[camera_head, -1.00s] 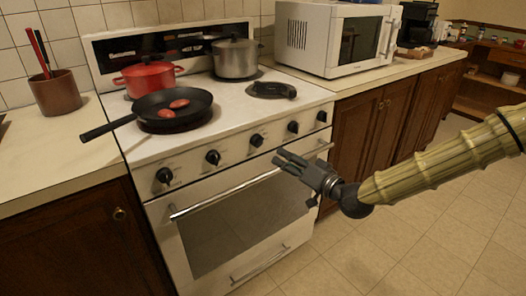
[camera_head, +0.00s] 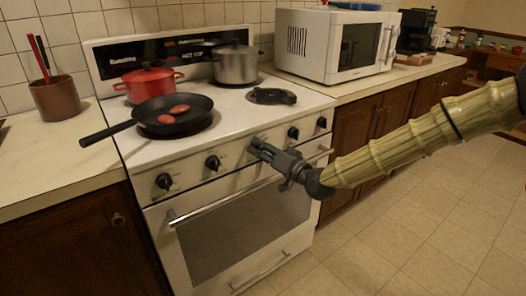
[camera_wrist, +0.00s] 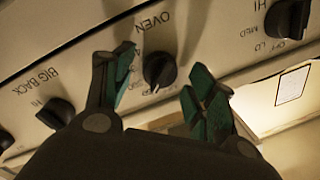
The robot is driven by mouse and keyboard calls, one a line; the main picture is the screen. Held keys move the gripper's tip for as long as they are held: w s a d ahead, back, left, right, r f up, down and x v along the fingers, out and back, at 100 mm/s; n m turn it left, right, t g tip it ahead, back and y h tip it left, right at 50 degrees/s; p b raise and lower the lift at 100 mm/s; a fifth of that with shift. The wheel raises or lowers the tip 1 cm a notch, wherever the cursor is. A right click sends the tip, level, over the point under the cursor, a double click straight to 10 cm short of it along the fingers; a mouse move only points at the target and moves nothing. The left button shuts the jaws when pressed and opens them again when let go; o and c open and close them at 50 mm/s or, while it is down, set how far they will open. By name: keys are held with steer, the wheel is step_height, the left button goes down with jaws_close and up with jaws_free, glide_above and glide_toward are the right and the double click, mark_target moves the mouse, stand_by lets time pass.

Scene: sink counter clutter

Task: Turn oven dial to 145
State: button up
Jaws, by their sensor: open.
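The oven dial (camera_wrist: 159,70) is a black knob under the label "OVEN" in the wrist view, where the picture is upside down. It sits on the white stove's front panel. My gripper (camera_wrist: 160,92) is open, with one green-padded finger on each side of the dial. Whether either finger touches the dial cannot be told. In the head view my gripper (camera_head: 257,147) is at the middle of the knob row and hides the oven dial. The number the dial points to is not readable.
Other black knobs sit on both sides, such as the one left of my gripper (camera_head: 213,162) and one to its right (camera_head: 293,133). The oven door handle (camera_head: 225,200) runs just below. A black pan (camera_head: 172,112) stands on the stovetop.

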steer(key=c, duration=1.1)
steer(key=shift+o, duration=0.2)
steer(key=shift+m, duration=0.4)
steer(key=m+t+b, duration=0.1)
steer(key=m+b, duration=0.1)
steer(key=m, duration=0.7)
steer(key=shift+f, duration=0.2)
steer(key=shift+m, duration=0.3)
steer(key=o, duration=1.1)
steer(key=shift+c, duration=0.2)
